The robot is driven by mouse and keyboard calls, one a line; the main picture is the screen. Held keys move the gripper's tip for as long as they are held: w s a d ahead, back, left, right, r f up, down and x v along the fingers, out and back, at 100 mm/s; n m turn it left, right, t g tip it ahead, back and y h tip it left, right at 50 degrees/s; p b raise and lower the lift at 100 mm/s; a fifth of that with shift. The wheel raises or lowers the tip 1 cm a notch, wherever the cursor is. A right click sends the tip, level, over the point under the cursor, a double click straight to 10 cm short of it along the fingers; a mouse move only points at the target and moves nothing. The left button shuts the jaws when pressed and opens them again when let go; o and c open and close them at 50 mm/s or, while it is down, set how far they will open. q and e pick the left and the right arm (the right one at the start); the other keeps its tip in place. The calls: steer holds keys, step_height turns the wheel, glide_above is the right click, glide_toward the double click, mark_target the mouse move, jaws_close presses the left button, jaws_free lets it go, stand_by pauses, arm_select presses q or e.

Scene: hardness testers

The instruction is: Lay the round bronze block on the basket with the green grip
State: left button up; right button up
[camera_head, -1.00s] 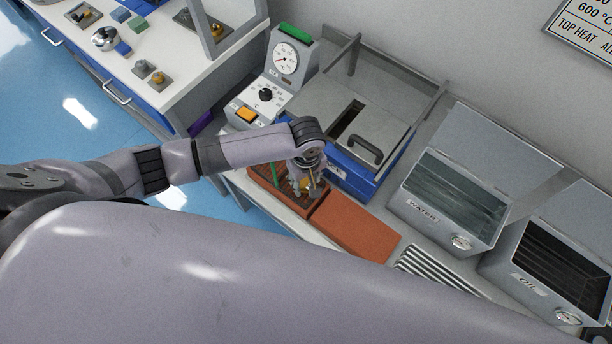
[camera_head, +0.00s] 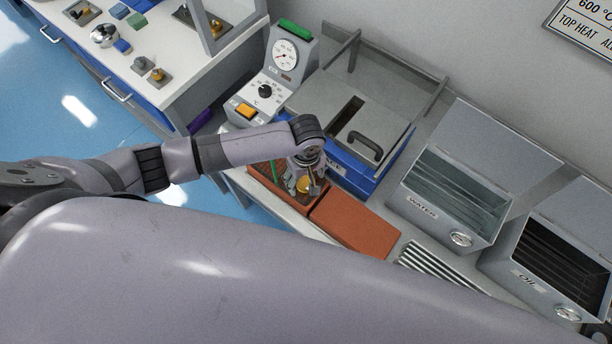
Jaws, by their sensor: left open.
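The round bronze block (camera_head: 304,185) shows as a small golden disc under my left gripper (camera_head: 305,186). The gripper is open, pointing down over the left part of the orange-brown bricks. The basket with the green grip is mostly hidden by my left wrist; its green grip (camera_head: 273,168) shows just left of the gripper, and its dark mesh is partly visible around the block. The block appears at the basket, between or just below the fingers; exact contact cannot be told. My right gripper is not in view.
A bare orange-brown brick (camera_head: 353,222) lies to the right. Behind stands the blue furnace with a grey lid (camera_head: 350,125) and a dial panel (camera_head: 285,56). The WATER tank (camera_head: 455,190) and OIL tank (camera_head: 550,262) stand open at right. A metal grate (camera_head: 430,260) lies in front of them.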

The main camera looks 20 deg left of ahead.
mark_target(306, 184)
arm_select(q)
step_height(306, 184, up, 12)
stand_by(0.4)
stand_by(0.4)
steer(key=s+d+m+t+h, duration=0.2)
steer(key=s+d+m+h, duration=0.15)
steer(key=s+m, duration=0.25)
steer(key=s+a+m+t+y, duration=0.1)
steer(key=s+a+m+y, duration=0.35)
steer(key=a, duration=0.85)
steer(key=s+f+h+b, duration=0.1)
steer(key=s+f, duration=0.2)
steer(key=f, duration=1.1)
steer(key=s+f, duration=0.2)
steer(key=f, duration=1.2)
steer(key=s+a+f+g, duration=0.2)
steer(key=s+f, duration=1.3)
steer(key=s, duration=0.1)
steer(key=shift+a+m+b, duration=0.2)
steer(key=shift+m+b, duration=0.2)
steer(key=shift+m, duration=0.05)
